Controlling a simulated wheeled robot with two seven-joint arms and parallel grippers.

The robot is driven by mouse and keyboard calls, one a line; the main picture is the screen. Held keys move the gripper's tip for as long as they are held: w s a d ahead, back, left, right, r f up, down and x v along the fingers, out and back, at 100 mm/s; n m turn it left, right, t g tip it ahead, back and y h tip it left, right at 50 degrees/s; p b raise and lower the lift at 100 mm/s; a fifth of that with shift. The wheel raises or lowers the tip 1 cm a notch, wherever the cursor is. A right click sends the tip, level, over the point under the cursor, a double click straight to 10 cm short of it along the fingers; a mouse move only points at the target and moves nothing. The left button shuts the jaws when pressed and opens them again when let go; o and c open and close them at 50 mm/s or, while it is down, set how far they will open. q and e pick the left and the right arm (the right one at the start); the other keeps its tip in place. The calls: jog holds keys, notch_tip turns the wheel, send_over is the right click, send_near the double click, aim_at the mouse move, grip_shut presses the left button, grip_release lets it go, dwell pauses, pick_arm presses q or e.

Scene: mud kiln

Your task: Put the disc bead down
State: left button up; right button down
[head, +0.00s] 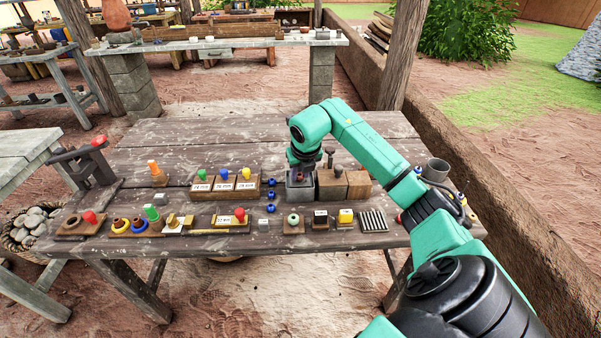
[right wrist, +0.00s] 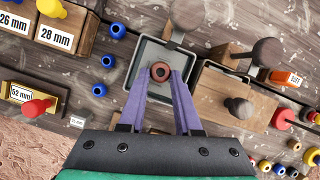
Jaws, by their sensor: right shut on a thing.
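The disc bead (right wrist: 161,72), a small reddish-brown ring with a dark hole, sits between the purple fingertips of my right gripper (right wrist: 161,75) in the right wrist view. The gripper is shut on it. It is over a grey square open box (right wrist: 140,98), inside the box's outline; I cannot tell whether the bead touches the bottom. In the head view my right gripper (head: 300,168) points down at the grey box (head: 299,190), and the bead is hidden there. My left gripper is not in view.
Wooden blocks with dark knobs (head: 332,186) stand close right of the box. Several blue beads (head: 271,195) lie left of it. A rack with labelled pegs (head: 223,186) is farther left. Small stands (head: 293,224) line the front of the wooden table (head: 200,133); its back is mostly clear.

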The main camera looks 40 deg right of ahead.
jog(key=shift+f, duration=0.1)
jog(key=c, duration=0.6)
grip_release()
jog(key=shift+r, duration=0.3)
jog(key=v, duration=1.1)
jog(key=shift+s+r, duration=0.2)
jog(key=shift+r, duration=0.15)
